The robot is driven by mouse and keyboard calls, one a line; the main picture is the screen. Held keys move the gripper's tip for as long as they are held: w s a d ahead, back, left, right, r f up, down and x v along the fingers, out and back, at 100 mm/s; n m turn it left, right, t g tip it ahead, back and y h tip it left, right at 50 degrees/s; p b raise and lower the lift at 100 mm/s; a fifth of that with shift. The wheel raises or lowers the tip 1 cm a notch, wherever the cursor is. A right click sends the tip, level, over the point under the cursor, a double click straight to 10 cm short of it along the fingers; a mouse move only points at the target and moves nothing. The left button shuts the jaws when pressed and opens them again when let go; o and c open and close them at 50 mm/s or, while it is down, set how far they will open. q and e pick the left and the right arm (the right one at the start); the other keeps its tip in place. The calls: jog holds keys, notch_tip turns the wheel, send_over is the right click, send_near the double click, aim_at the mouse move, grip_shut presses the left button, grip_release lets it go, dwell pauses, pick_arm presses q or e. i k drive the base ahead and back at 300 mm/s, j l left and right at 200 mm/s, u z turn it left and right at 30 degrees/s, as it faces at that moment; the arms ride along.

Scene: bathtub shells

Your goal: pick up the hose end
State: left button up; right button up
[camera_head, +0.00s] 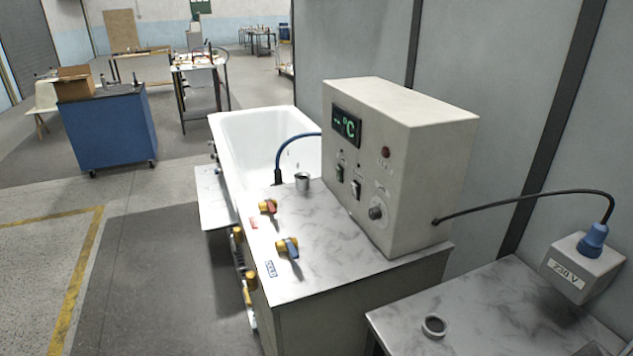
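A blue hose (290,139) comes out from behind the left side of the control box and arches down to the left. Its black lower end (278,177) points down at the tub-side edge of the marble-patterned counter (320,260). I cannot tell whether this end is loose or fixed there. A small metal cup (302,182) stands just to its right. Neither of my grippers is in view.
The control box (405,165) stands on the counter's right side. Red-marked (268,206) and blue (288,247) valve handles sit in front. A white bathtub (250,145) lies behind. A grey ring (434,326) lies on the right counter, near a 230 V socket box (575,275).

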aim_at(278, 172)
jog(key=i+j+z, duration=0.15)
jog(key=z, duration=0.25)
jog(key=j+z, duration=0.25)
jog(key=z, duration=0.2)
jog(key=i+j+z, duration=0.1)
jog(key=j+z, duration=0.15)
jog(key=z, duration=0.15)
jog(key=j+z, duration=0.2)
jog(key=j, duration=0.55)
jog(key=j+z, duration=0.25)
jog(key=j, duration=0.55)
jog(key=j+z, duration=0.2)
jog(key=j, duration=0.55)
jog(key=k+j+z, duration=0.2)
jog(key=j, duration=0.55)
jog(key=i+j, duration=0.05)
